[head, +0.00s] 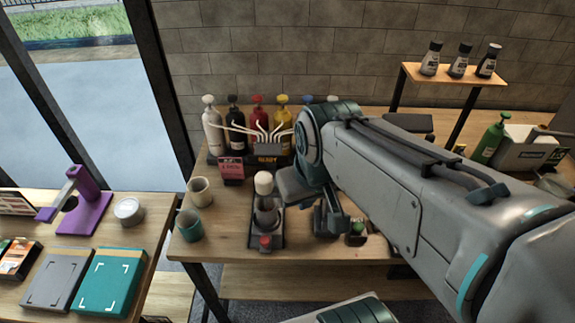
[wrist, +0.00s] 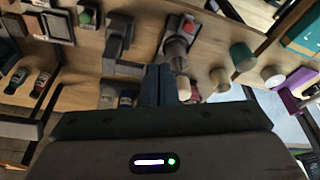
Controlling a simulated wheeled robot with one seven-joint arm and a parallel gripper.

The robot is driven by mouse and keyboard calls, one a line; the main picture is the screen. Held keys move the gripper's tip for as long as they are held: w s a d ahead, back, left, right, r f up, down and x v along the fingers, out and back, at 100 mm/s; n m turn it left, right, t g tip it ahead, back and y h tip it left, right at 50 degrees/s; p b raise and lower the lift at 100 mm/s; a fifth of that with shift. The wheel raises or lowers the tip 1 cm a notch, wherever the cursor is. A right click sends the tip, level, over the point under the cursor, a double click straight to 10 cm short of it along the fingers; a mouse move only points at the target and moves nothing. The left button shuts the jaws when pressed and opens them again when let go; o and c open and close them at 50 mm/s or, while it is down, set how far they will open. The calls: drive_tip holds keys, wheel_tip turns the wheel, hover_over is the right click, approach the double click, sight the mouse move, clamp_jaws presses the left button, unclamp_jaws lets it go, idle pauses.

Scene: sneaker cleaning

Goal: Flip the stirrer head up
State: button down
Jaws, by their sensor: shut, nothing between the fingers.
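The stirrer (head: 266,215) stands near the front of the workbench in the head view. It has a dark base with a red button at its front and an upright body under a pale rounded top. In the wrist view the stirrer (wrist: 178,48) lies just beyond my fingertips, with its red button farther out. My gripper (wrist: 158,70) is shut and empty, its fingers side by side. In the head view my gripper (head: 297,186) is right of the stirrer's upper part, close to it; its fingertips are hard to make out. I cannot tell whether they touch.
Coloured pump bottles (head: 258,125) stand behind the stirrer, with a pink card (head: 231,169) at their front left. Two cups (head: 190,225) stand to the left. A dark bracket-like device (head: 330,220) stands to the right. A side table holds a purple stand (head: 85,205).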

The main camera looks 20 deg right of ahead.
drive_tip(key=w+d+r+n+g+y+b, duration=0.1)
drive_tip(key=w+d+r+n+g+b, duration=0.1)
drive_tip(key=w+n+b, duration=0.5)
drive_tip(key=shift+w+d+n+g+y, duration=0.3)
drive_tip(key=shift+w+d+n+g, duration=0.2)
drive_tip(key=shift+w+n, duration=2.65)
drive_tip(key=shift+s, duration=0.15)
drive_tip(key=f, duration=0.3)
drive_tip(key=a+f, duration=0.1)
drive_tip(key=f, duration=0.6)
drive_tip(key=shift+w+a, duration=0.2)
drive_tip(key=shift+a, duration=0.05)
drive_tip(key=shift+r, duration=0.1)
drive_tip(key=shift+d, duration=0.1)
